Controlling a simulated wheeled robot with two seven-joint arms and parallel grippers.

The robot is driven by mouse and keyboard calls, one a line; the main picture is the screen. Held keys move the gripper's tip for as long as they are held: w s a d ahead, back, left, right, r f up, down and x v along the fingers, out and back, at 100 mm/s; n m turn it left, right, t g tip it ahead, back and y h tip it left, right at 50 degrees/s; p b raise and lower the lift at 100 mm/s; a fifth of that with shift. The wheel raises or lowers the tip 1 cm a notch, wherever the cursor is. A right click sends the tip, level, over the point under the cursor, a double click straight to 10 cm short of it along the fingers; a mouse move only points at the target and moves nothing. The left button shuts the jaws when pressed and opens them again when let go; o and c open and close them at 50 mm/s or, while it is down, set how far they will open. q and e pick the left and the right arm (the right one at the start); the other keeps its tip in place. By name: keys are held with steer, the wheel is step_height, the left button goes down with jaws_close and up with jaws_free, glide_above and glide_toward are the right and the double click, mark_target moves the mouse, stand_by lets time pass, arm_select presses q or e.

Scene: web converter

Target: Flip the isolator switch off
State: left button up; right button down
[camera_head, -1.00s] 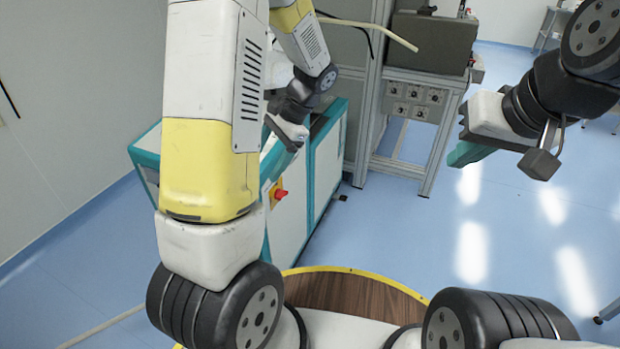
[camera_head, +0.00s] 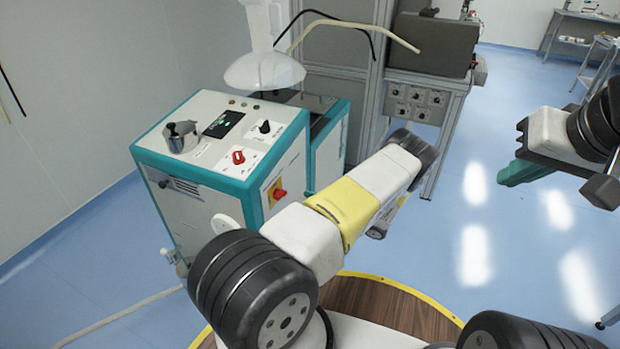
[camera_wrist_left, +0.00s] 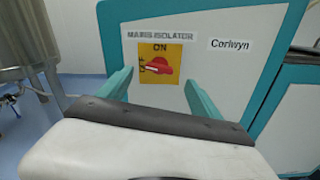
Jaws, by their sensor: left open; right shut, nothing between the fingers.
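The isolator switch (camera_head: 278,194) is a red rotary handle on a yellow plate on the front of the white and teal machine. In the left wrist view the red handle (camera_wrist_left: 162,66) sits below a "MAINS ISOLATOR" label, with "ON" above it. The handle lies roughly level, slightly tilted. My left gripper (camera_wrist_left: 158,80) is open; its two teal fingers point at the panel on either side of the yellow plate, apart from the handle. In the head view my left arm hides that gripper. My right gripper (camera_head: 524,173) is shut and empty, away to the right over open floor.
A metal frame with a control panel (camera_head: 416,101) stands behind.

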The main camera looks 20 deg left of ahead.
mark_target(284, 194)
arm_select(q)
steer(key=shift+w+a, duration=0.15)
steer(key=shift+a, duration=1.75)
steer(key=shift+w+a, duration=0.15)
steer(key=shift+a, duration=1.75)
steer(key=c, duration=1.4)
steer(key=shift+s+n, duration=0.1)
steer(key=shift+n, duration=1.2)
steer(key=o, duration=1.4)
